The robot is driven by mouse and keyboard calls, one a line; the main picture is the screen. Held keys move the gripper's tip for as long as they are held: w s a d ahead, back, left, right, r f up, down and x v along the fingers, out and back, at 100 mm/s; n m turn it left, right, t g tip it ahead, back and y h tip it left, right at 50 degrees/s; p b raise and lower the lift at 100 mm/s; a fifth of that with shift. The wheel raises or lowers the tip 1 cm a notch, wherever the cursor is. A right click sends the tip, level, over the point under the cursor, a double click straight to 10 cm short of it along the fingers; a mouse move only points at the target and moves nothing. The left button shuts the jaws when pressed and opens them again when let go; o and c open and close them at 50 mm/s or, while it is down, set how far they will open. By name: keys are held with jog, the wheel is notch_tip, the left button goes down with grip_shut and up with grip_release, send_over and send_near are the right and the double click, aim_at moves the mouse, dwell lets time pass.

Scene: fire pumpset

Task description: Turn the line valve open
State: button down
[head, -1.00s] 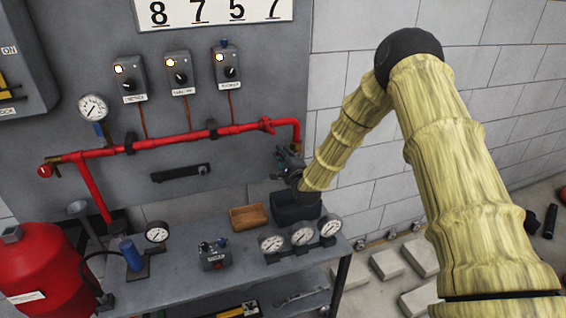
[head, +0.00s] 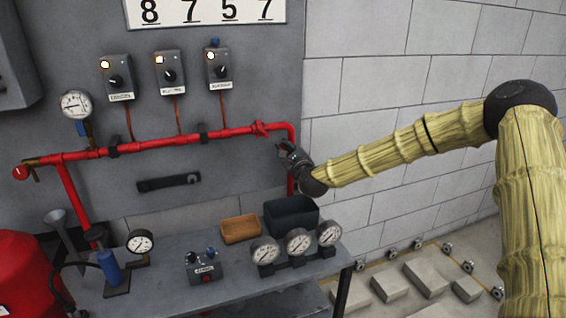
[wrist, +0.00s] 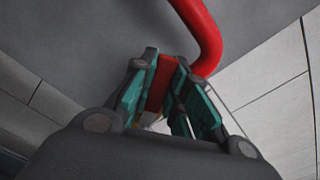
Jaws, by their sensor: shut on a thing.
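A red line valve (head: 262,128) sits on the red pipe (head: 165,142), just left of the bend at its right end. My gripper (head: 284,150) is beside that bend, just below and right of the valve. In the wrist view my gripper's teal-padded fingers (wrist: 165,92) are shut on a red piece (wrist: 160,82). The red pipe (wrist: 203,28) curves down just beyond the fingers. The fingers hide much of the red piece, so I cannot tell whether it is the valve's handle or part of the pipe.
A bench (head: 130,297) below holds a dark open bin (head: 290,217), a brown tray (head: 240,230), several gauges (head: 298,242) and a small control box (head: 206,268). Three switch boxes (head: 170,75) hang above the pipe. Pale blocks (head: 425,278) lie on the floor at right.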

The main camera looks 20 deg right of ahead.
aim_at(293, 141)
jog(key=d+m+b, duration=0.1)
jog(key=m+b, duration=0.1)
jog(key=b, duration=0.1)
jog(key=d+m+b, duration=0.1)
jog(key=m+b, duration=0.1)
jog(key=b, duration=0.2)
jog(key=d+m+b, duration=0.2)
jog(key=b, duration=0.2)
jog(key=shift+r, duration=0.3)
jog(key=shift+d+m, duration=0.15)
jog(key=shift+m, duration=0.15)
jog(key=c, duration=1.4)
grip_release()
jog(key=shift+d+r, duration=0.1)
jog(key=shift+r, duration=0.05)
jog(key=s, duration=1.2)
jog(key=shift+d, duration=0.1)
